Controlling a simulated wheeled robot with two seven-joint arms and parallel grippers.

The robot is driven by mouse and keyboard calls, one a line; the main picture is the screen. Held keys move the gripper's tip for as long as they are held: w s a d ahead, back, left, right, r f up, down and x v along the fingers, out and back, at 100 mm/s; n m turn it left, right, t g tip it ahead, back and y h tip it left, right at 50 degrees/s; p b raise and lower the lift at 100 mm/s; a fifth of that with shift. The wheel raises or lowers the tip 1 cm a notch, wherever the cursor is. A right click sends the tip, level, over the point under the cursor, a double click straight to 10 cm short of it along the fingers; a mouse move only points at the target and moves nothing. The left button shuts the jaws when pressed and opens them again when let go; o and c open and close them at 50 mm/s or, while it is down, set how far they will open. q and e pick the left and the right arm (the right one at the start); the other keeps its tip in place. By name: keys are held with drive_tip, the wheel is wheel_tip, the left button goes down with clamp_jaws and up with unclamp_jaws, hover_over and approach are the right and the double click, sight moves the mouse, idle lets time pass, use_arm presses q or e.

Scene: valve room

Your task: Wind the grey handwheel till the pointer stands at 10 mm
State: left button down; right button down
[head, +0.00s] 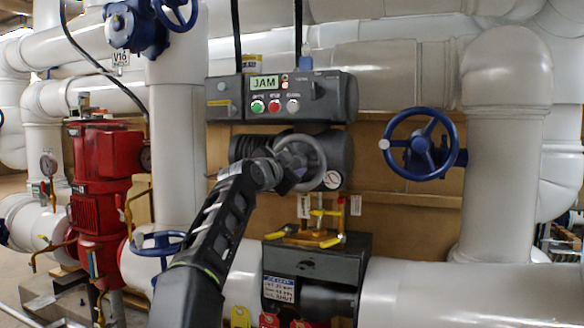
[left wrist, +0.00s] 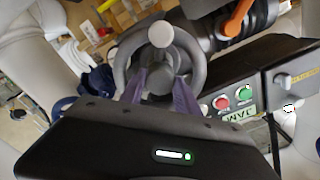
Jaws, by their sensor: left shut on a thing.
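The grey handwheel (head: 318,158) sits on the front of a dark actuator below a control box. It also shows in the left wrist view (left wrist: 121,68), with a pale round knob (left wrist: 160,34) on its rim. My left gripper (head: 287,181) reaches it from the lower left and hides part of its rim. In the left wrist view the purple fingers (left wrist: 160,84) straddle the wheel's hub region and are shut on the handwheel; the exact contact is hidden. My right gripper is not in view.
A blue handwheel (head: 422,145) stands to the right, and a red pump (head: 103,175) to the left. Brass fittings (head: 322,225) sit below the actuator. Large white pipes surround the space.

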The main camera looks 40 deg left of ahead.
use_arm(q)
drive_tip(key=shift+f+m, duration=0.2)
drive_tip(key=shift+m, duration=0.3)
drive_tip(key=c, duration=0.9)
unclamp_jaws()
drive_tip(key=shift+r, duration=0.1)
